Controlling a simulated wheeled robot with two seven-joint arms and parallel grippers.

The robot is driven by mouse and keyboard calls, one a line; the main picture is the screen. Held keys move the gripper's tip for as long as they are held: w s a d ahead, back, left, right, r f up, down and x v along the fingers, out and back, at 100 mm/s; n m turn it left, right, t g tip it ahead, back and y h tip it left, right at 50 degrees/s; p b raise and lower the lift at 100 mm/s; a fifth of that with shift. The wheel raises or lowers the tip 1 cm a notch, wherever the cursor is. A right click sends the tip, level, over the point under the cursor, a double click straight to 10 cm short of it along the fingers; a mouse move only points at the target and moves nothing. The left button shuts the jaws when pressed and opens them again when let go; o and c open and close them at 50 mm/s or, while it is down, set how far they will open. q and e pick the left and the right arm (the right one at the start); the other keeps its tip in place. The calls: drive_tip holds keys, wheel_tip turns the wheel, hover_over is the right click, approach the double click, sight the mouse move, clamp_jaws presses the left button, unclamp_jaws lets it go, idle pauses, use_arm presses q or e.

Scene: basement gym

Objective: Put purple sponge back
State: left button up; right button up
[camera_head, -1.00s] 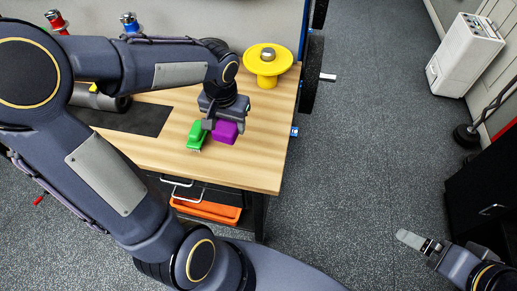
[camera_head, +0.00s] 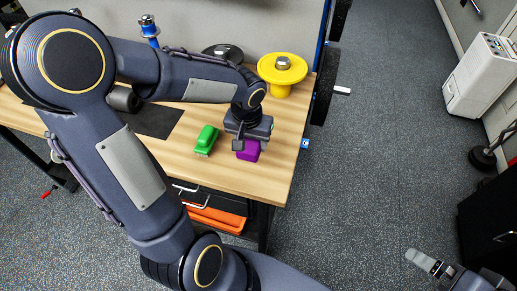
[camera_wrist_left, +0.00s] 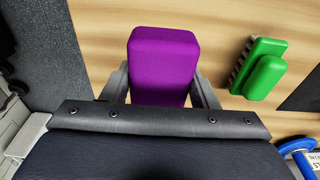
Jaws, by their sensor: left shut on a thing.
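The purple sponge (camera_head: 248,151) is a rounded block over the right part of the wooden table (camera_head: 225,175), near its right edge. My left gripper (camera_head: 243,143) is shut on it from above. In the left wrist view the purple sponge (camera_wrist_left: 163,65) sits between the two fingers of my left gripper (camera_wrist_left: 160,90). I cannot tell whether its underside touches the table. My right gripper (camera_head: 424,262) shows at the lower right, away from the table; its finger opening is not clear.
A green brush (camera_head: 206,140) lies on the table just left of the sponge, apart from it. A yellow round stand (camera_head: 282,70) is behind the gripper. A dark mat (camera_head: 155,120) lies to the left. An orange drawer (camera_head: 216,219) is below the tabletop.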

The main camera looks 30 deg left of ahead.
sight(257, 144)
use_arm(q)
drive_tip(key=shift+w+d+f, duration=0.25)
drive_tip(key=shift+w+f, duration=0.2)
drive_tip(key=shift+f, duration=0.15)
drive_tip(key=shift+w+d+f, duration=0.25)
drive_tip(key=shift+w+f, duration=0.15)
drive_tip(key=shift+f, duration=0.2)
drive_tip(key=shift+w+d+f, duration=0.1)
drive_tip(key=shift+w+f, duration=0.05)
drive_tip(key=shift+f, duration=1.55)
drive_tip(key=shift+f+b, duration=0.2)
drive_tip(key=shift+b, duration=0.1)
drive_tip(key=o, duration=0.9)
drive_tip(key=shift+r, duration=0.15)
